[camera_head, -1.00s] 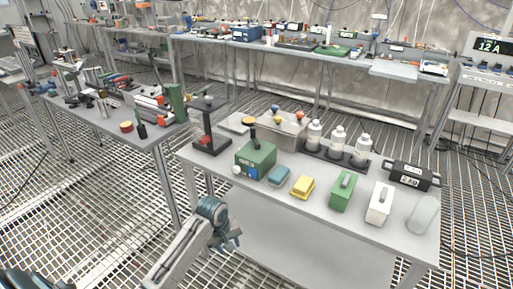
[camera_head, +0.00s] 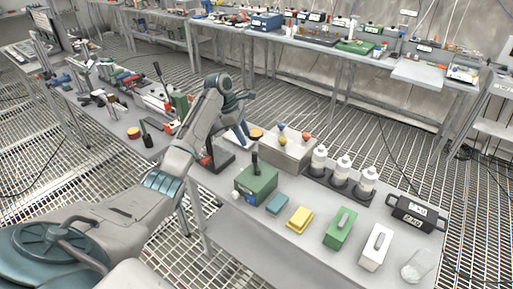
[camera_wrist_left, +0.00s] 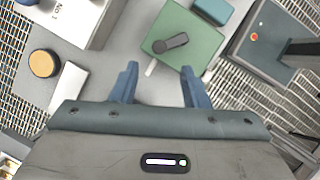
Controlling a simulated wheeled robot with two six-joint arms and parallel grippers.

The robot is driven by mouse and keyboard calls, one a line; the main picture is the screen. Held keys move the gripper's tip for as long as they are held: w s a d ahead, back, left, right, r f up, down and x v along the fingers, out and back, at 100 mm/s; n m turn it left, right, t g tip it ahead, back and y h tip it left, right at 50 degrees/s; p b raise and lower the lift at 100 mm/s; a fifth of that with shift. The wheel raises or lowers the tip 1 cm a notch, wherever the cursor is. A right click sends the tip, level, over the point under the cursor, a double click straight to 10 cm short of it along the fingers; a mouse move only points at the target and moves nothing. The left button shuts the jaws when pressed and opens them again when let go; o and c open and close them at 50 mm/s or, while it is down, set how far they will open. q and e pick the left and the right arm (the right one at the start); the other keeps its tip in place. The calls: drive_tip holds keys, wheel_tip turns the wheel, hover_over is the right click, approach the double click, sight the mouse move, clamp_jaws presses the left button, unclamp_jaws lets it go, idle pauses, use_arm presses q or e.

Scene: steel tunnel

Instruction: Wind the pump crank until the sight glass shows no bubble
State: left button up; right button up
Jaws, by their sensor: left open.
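A green box (camera_head: 258,184) with a dark upright crank handle (camera_head: 255,163) stands on the near grey table, and looks like the pump. In the left wrist view the green box (camera_wrist_left: 200,48) shows from above, with the dark crank (camera_wrist_left: 171,43) across its top. My left gripper (camera_head: 243,130) is above the table's far left part, past the box in the head view. In the wrist view its two blue fingers (camera_wrist_left: 159,68) are apart with nothing between them, pointing towards the box. I cannot make out the sight glass or a bubble. My right gripper is not in view.
On the same table are a grey box with coloured knobs (camera_head: 288,150), white bottles in a black rack (camera_head: 343,168), a blue block (camera_head: 277,204), a yellow block (camera_head: 299,219), a green case (camera_head: 341,228) and a black weight (camera_head: 416,213). A dark stand (camera_wrist_left: 270,40) is close by.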

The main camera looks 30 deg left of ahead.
sight(254, 152)
use_arm(q)
drive_tip(key=p+x, duration=0.1)
drive_tip(key=x, duration=0.3)
drive_tip(key=p+x, duration=0.1)
drive_tip(key=x, duration=0.3)
drive_tip(key=shift+w, duration=0.25)
drive_tip(key=shift+d+f, duration=0.15)
drive_tip(key=shift+f, duration=0.2)
drive_tip(key=shift+s+d+f, duration=0.1)
drive_tip(key=shift+s+f, duration=0.05)
drive_tip(key=shift+s, duration=0.05)
drive_tip(key=shift+w+f, duration=0.1)
drive_tip(key=shift+c, duration=0.5)
clamp_jaws()
drive_tip(key=shift+w, duration=0.1)
